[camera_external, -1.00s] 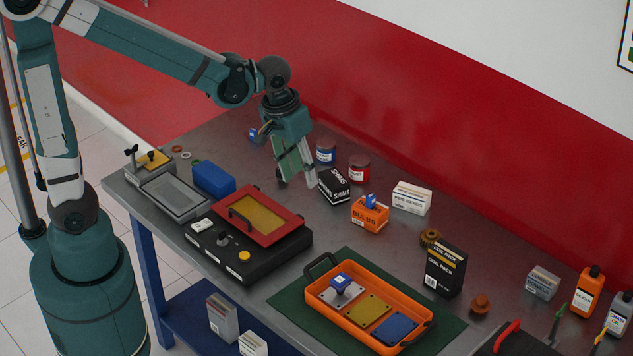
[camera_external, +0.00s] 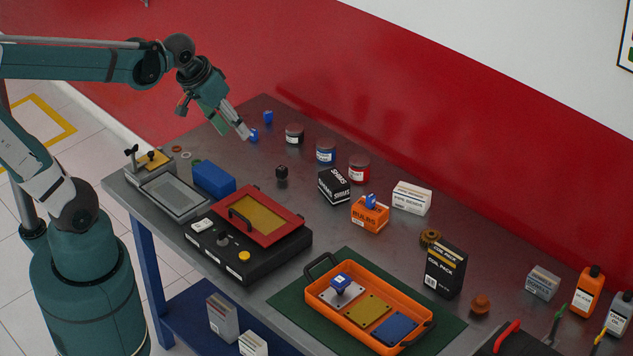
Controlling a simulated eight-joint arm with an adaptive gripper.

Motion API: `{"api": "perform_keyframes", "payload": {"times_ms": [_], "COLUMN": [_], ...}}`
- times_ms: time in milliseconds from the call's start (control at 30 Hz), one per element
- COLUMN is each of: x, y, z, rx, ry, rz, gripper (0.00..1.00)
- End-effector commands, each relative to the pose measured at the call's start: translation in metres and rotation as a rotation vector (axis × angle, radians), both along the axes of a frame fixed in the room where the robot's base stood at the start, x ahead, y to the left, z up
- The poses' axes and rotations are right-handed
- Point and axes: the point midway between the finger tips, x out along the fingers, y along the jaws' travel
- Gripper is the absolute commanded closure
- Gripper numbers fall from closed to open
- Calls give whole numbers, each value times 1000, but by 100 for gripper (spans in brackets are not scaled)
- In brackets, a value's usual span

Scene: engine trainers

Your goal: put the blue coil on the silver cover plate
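An orange tray (camera_external: 312,291) holds a silver cover plate (camera_external: 355,297) at its left end, beside a yellow plate (camera_external: 366,309) and a blue plate (camera_external: 395,328). Two similar blue pieces are at the table's far left end: one (camera_external: 254,135) right beside my fingertips, partly hidden, and one (camera_external: 268,117) farther back. My gripper (camera_external: 240,135) points down and right over that end. I cannot tell whether it touches the nearer piece, or how far its fingers are apart.
A blue piece (camera_external: 371,201) shows at the orange bulbs box (camera_external: 369,217). A small black piece (camera_external: 281,172), cans (camera_external: 326,153) and boxes (camera_external: 411,197) stand to the right of my gripper. A red-topped black device (camera_external: 248,249) lies between it and the tray.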

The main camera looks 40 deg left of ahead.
Motion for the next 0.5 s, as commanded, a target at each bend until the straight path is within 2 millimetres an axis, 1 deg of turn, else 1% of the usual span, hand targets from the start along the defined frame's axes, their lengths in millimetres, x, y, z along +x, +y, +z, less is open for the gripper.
{"api": "perform_keyframes", "payload": {"times_ms": [33,100,300,500], "x": [-6,-12,-30,-45], "y": [9,20,49,71], "z": [1,3,7,9], "rx": [4,12,37,62], "ry": [-14,-33,-87,-132], "rz": [6,9,17,23], "gripper": [64,64,64,64]}}
